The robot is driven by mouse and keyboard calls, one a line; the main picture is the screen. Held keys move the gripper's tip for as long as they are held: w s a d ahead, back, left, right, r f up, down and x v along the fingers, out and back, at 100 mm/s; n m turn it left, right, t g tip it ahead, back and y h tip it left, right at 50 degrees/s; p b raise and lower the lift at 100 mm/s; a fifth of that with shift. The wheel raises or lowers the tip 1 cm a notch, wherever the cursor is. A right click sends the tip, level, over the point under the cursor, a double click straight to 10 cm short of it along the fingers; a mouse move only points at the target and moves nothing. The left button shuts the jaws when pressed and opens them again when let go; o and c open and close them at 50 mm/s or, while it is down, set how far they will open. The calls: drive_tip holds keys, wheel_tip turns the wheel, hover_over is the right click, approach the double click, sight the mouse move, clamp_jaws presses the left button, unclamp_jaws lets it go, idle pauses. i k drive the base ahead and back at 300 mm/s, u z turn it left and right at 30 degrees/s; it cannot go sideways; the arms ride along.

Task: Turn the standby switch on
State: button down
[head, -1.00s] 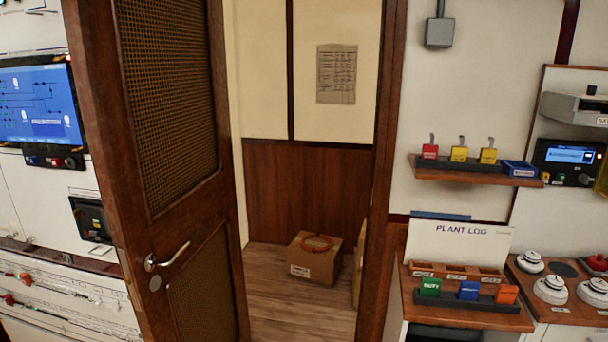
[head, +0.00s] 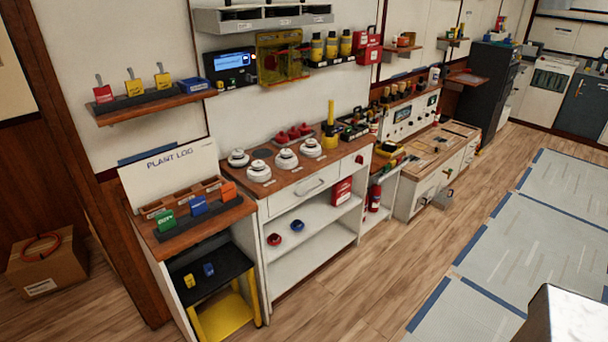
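I cannot pick out a switch marked standby in the head view; the labels are too small to read. A dark control box with a lit blue screen (head: 232,62) is on the wall above the white bench. A yellow see-through cover with red parts behind it (head: 282,56) is fixed just right of that box. A white panel with dark knobs and a small display (head: 410,118) stands farther right. My gripper is not in view.
A white bench (head: 318,186) with round white detectors on top stands in the middle. A plant log desk (head: 200,225) and a cardboard box (head: 48,268) are at the left. Open wooden floor (head: 385,265) runs along the front, beside grey mats (head: 535,240).

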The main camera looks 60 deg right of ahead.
sight(359, 160)
drive_tip(key=z, duration=1.65)
drive_tip(key=k, duration=0.1)
drive_tip(key=u, duration=3)
drive_tip(key=k, duration=2.6)
drive_tip(key=z, duration=1.45)
